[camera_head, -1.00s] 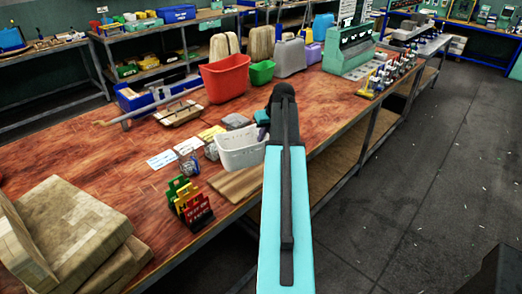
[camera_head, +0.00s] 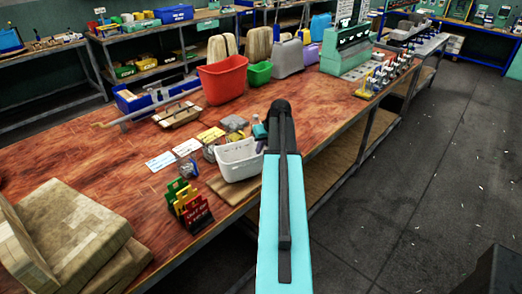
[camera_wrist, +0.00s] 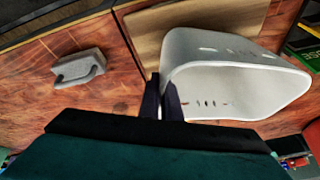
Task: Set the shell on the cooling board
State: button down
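The shell is a pale grey, open, tub-shaped piece (camera_head: 238,160); it fills the right of the wrist view (camera_wrist: 215,45) with its opening towards the camera. My gripper's dark fingers (camera_wrist: 161,98) stand on either side of the shell's near wall and appear closed on it. In the head view my gripper (camera_head: 260,142) is mostly hidden by my arm. The cooling board is a flat light wooden board (camera_head: 226,190) at the bench's front edge; it shows behind the shell in the wrist view (camera_wrist: 150,30). The shell overlaps the board in view. I cannot tell whether they touch.
A colored tag rack (camera_head: 190,205) stands left of the board. A red bin (camera_head: 222,80) and green bin (camera_head: 259,73) stand farther back. A grey block with a recess (camera_wrist: 78,68) lies on the wooden bench. Stacked tan blocks (camera_head: 75,225) sit front left.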

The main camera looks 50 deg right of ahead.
jog(key=shift+f, duration=0.75)
jog(key=c, duration=2)
grip_release()
jog(key=shift+s+r, duration=0.1)
jog(key=shift+r, duration=0.15)
jog(key=shift+b+v, duration=1.3)
jog(key=shift+v, duration=4.6)
jog(key=shift+f, duration=0.1)
